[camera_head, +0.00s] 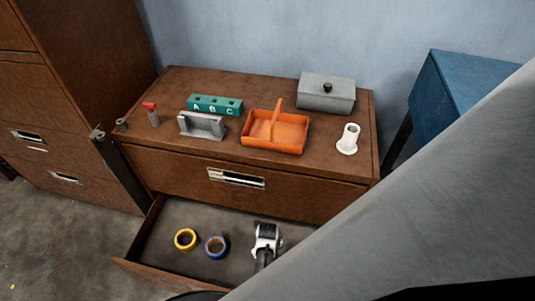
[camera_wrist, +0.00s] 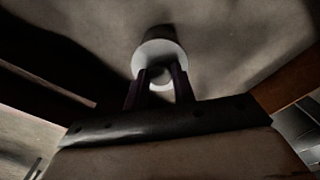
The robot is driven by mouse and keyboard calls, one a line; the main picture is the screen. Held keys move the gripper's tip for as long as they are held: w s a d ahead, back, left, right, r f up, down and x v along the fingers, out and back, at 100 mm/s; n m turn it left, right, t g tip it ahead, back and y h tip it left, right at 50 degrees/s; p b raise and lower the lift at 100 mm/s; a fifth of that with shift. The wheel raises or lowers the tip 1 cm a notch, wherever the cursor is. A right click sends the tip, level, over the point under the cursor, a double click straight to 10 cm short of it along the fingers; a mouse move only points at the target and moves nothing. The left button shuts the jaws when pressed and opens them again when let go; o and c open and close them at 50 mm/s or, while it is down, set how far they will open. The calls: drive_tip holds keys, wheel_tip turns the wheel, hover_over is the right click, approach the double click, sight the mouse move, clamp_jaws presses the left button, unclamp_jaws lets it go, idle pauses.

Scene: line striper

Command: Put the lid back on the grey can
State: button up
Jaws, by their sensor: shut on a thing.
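In the wrist view, my gripper (camera_wrist: 161,72) has its two dark fingers closed at the middle of a pale grey round lid (camera_wrist: 159,50). A dark round shape shows just behind the lid; I cannot tell whether it is the can or a shadow. In the head view, a black and white shape (camera_head: 267,238) sits over the right part of the open drawer, partly hidden by my arm. It looks like the end of my arm, and the lid cannot be made out there. No grey can is clearly seen in either view.
The open drawer (camera_head: 165,245) holds a yellow tape roll (camera_head: 185,239) and a blue one (camera_head: 215,247). On the cabinet top (camera_head: 215,155) stand an orange tray (camera_head: 262,141), a grey knobbed box (camera_head: 327,97), a white flanged tube (camera_head: 348,139), a green ABC block (camera_head: 214,105) and a grey bracket (camera_head: 201,126).

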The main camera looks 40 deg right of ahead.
idle(0.4)
drive_tip(key=o, duration=1.5)
drive_tip(key=shift+r+p, duration=3.55)
drive_tip(key=shift+p, duration=0.05)
drive_tip(key=shift+c, duration=0.2)
clamp_jaws()
